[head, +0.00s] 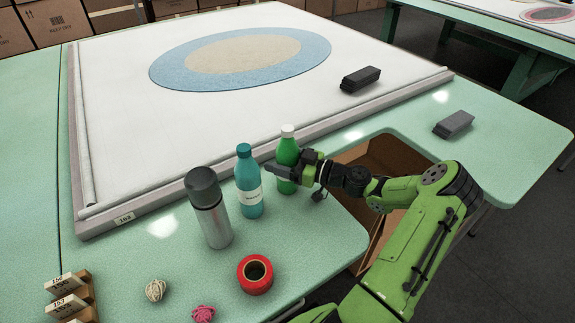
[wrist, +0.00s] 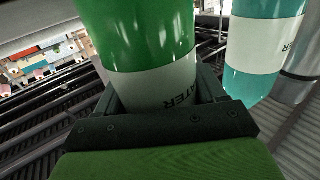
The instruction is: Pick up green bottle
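The green bottle (head: 287,155) with a white cap stands upright on the pale green table, right of the teal bottle. My gripper (head: 284,172) is at its middle, with one finger across the front of the bottle. In the wrist view the green bottle (wrist: 140,40) with its white label stands between the two fingers of my gripper (wrist: 160,95). Whether both fingers press on it cannot be told. The far finger is hidden behind the bottle in the head view.
A grey flask (head: 210,210), red tape roll (head: 255,275) and yarn balls (head: 156,290) are nearby. The white frame (head: 120,215) lies behind. A table cutout is at right.

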